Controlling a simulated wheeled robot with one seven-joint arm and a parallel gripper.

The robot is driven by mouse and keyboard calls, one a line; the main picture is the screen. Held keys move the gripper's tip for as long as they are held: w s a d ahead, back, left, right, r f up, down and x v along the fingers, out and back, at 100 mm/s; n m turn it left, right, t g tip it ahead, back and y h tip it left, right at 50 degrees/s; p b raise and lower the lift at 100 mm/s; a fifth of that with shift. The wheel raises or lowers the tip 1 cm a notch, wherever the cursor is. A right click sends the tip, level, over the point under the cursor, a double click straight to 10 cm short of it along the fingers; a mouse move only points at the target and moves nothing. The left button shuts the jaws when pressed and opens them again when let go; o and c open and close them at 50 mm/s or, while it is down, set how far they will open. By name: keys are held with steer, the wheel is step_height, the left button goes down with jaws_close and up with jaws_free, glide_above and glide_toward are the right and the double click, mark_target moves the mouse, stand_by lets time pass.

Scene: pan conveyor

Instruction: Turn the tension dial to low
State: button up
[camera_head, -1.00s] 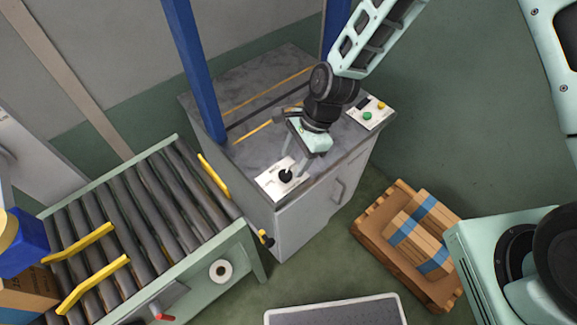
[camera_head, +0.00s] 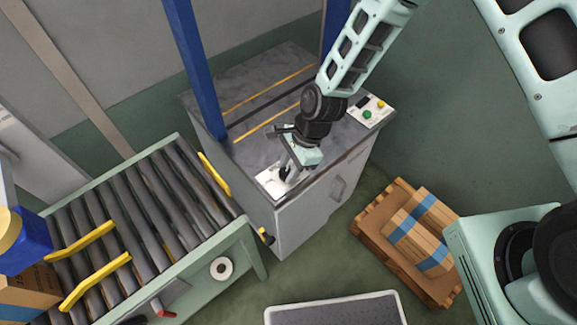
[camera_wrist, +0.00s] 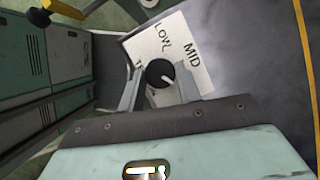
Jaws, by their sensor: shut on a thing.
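The tension dial is a round black knob (camera_wrist: 159,73) with a white pointer line, which points to the lower right in the wrist view. It sits on a white label plate (camera_wrist: 182,32), also seen in the head view (camera_head: 268,182) at the cabinet's front corner. The plate reads LOW above the knob and MID to its upper right; another marking at left is mostly hidden by a finger. My gripper (camera_wrist: 159,79) has one finger on each side of the knob and is shut on it. In the head view my gripper (camera_head: 287,173) largely covers the knob.
A blue post (camera_head: 196,70) rises behind my gripper. A roller conveyor (camera_head: 145,215) lies at left, and a pallet with boxes (camera_head: 410,240) stands at right.

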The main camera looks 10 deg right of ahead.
steer(key=shift+n, duration=0.3)
steer(key=n, duration=0.1)
steer(key=n+g, duration=0.1)
steer(key=shift+w+a+n+h+b, duration=0.1)
steer(key=shift+w+n+h+b, duration=0.1)
steer(key=shift+n+h+b, duration=0.15)
steer(key=n+g+h, duration=0.1)
steer(key=n, duration=0.2)
steer(key=shift+n+b, duration=0.25)
steer(key=shift+b, duration=0.15)
steer(key=n, duration=0.2)
steer(key=n+h+b, duration=0.1)
steer(key=shift+w+a+n+g, duration=0.15)
steer(key=shift+a+n+g, duration=0.05)
steer(key=shift+n+g, duration=0.2)
steer(key=n+h, duration=0.1)
steer(key=n, duration=0.2)
steer(key=shift+a+n+h+b, duration=0.1)
steer(key=shift+n+h+b, duration=0.2)
steer(key=shift+h+b, duration=0.1)
steer(key=n+h, duration=0.1)
steer(key=n, duration=0.1)
steer(key=n+h+b, duration=0.1)
steer(key=n, duration=0.2)
steer(key=shift+a, duration=0.2)
steer(key=n+t+h, duration=0.1)
steer(key=n, duration=0.3)
steer(key=shift+a+b, duration=0.1)
steer(key=shift+b, duration=0.25)
steer(key=shift+n, duration=0.5)
